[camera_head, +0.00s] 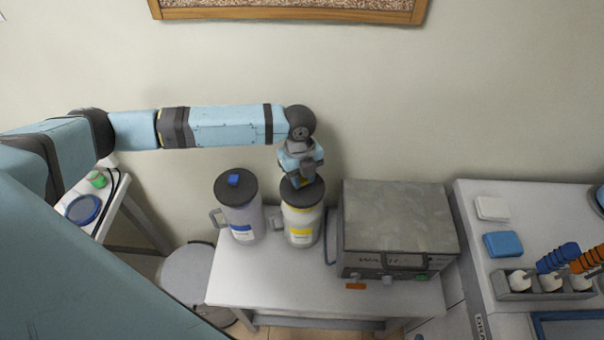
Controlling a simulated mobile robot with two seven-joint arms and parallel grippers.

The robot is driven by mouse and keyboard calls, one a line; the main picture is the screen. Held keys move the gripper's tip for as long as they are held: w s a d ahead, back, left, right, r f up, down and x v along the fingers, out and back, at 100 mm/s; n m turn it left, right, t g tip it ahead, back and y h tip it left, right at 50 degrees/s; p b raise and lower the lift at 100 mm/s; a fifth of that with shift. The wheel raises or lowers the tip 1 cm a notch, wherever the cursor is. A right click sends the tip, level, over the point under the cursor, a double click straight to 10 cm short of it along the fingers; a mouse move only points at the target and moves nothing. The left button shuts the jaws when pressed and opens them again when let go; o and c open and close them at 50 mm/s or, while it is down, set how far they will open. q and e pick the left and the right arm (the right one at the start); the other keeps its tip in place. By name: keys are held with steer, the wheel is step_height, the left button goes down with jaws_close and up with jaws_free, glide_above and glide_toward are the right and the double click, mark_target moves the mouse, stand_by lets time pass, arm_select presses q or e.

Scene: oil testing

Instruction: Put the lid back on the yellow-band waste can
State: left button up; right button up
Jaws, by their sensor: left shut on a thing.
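The yellow-band waste can (301,226) stands upright on the small white table, left of the grey machine. Its dark lid (300,196) is at the can's top, directly under my left gripper (301,180). My left gripper points down and is shut on the lid, with a bit of yellow showing at its tips. The gripper covers the lid's middle. I cannot tell whether the lid is fully seated on the rim. My right gripper is not in view.
A blue-band can (240,218) with a dark lid and blue knob stands close on the left. A grey boxy machine (396,222) stands close on the right. A round stool (190,275) is left of the white table (285,285). The table's front is clear.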

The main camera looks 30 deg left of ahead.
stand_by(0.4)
arm_select(q)
steer(key=o, duration=1.5)
steer(key=shift+r+p, duration=2.35)
steer(key=shift+r, duration=1.15)
jaws_close()
